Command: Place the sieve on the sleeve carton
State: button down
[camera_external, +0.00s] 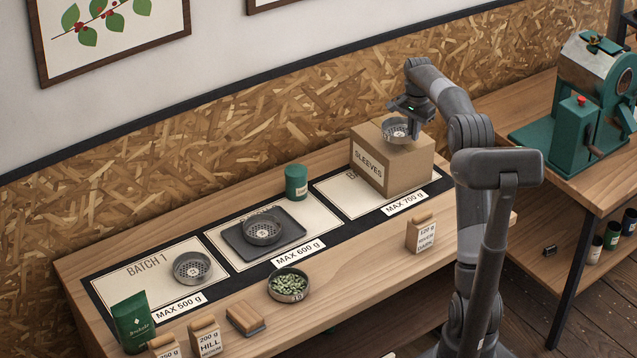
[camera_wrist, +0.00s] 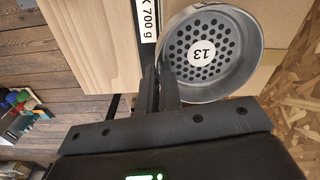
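The sieve (camera_external: 396,131) is a round metal dish with a perforated bottom and a "13" label. It shows large in the wrist view (camera_wrist: 230,68). My gripper (camera_external: 408,106) is shut on its rim; in the wrist view the two fingers (camera_wrist: 160,90) stand close together at the rim's left side. The sieve looks about level over the top of the sleeve carton (camera_external: 398,170), a brown box marked "SLEEVES" on the right-hand batch mat. I cannot tell whether the sieve touches the carton top.
Another sieve (camera_external: 192,268) lies on the left mat and one (camera_external: 262,230) on a dark tray (camera_external: 290,230). A green tin (camera_external: 296,182), a dish of green beans (camera_external: 289,285), a brush (camera_external: 246,318) and small bags (camera_external: 421,232) stand around. A green machine (camera_external: 590,110) is right.

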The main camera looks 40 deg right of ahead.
jog(key=shift+f, duration=2)
jog(key=c, duration=1.6)
grip_release()
